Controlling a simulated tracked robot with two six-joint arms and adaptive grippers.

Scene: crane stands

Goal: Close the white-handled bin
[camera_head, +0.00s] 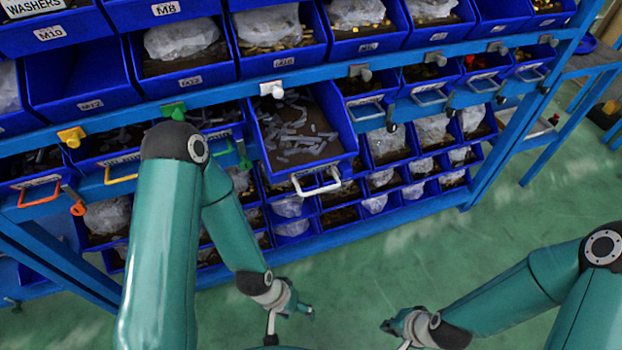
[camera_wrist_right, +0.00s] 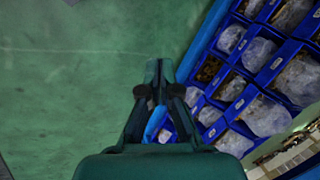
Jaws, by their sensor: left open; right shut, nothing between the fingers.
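The white-handled bin (camera_head: 342,122) is a blue drawer pulled out from the rack, with grey parts scattered inside. Its white handle (camera_head: 318,184) hangs on its front, and a white knob (camera_head: 272,89) is on the rail above it. My left gripper (camera_head: 306,311) is open, low in front of the rack and apart from the handle. My right gripper (camera_head: 390,326) is shut and empty to the right, also apart from the bin. In the right wrist view its fingers (camera_wrist_right: 160,76) are together over the green floor.
Neighbouring drawers have orange (camera_head: 39,193), yellow (camera_head: 121,178), green (camera_head: 243,155) and grey (camera_head: 430,97) handles and sit further back in the rack. Rows of open blue bins stand above and below. The green floor (camera_head: 400,270) in front is clear.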

